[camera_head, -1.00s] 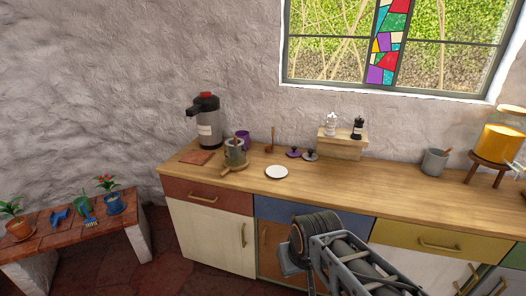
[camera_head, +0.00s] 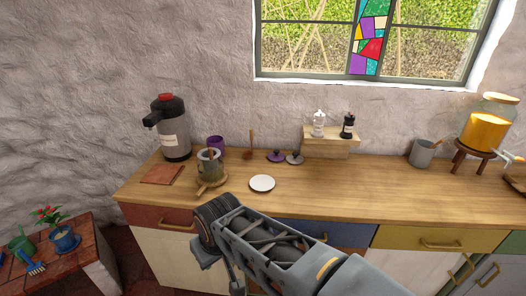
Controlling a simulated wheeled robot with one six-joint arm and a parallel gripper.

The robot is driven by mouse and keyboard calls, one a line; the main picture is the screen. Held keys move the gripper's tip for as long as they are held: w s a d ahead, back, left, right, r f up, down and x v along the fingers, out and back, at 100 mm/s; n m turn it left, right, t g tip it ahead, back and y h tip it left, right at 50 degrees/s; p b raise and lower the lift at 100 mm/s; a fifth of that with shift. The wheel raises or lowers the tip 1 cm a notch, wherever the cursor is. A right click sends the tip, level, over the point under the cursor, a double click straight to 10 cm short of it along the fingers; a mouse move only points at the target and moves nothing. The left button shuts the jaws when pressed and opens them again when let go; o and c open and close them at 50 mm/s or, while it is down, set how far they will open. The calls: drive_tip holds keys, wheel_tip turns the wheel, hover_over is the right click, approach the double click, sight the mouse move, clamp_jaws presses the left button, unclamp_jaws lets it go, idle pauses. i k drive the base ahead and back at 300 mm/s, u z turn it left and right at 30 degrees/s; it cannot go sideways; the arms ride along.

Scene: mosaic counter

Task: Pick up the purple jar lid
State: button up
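The purple jar lid (camera_head: 276,156) lies on the wooden counter near the wall, a small dark purple disc with a knob. A similar grey lid (camera_head: 294,159) lies just to its right, close beside it. My arm reaches in from the bottom right, and its end sits low in front of the counter, nearer to me than the lid. My gripper's fingers cannot be made out in this view, so I cannot tell whether it is open or shut. Nothing hides the purple lid.
A white plate (camera_head: 262,184) lies in front of the lids. A wooden spoon (camera_head: 250,147), purple cup (camera_head: 215,143), grey pot (camera_head: 209,166) and dispenser (camera_head: 172,133) stand to the left. A wooden riser (camera_head: 328,147) holds two grinders at right. The counter (camera_head: 350,195) right of the plate is clear.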

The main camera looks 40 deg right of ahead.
sight(276, 156)
drive_tip(key=z, duration=0.65)
drive_tip(key=i, duration=0.85)
drive_tip(key=z, duration=0.9)
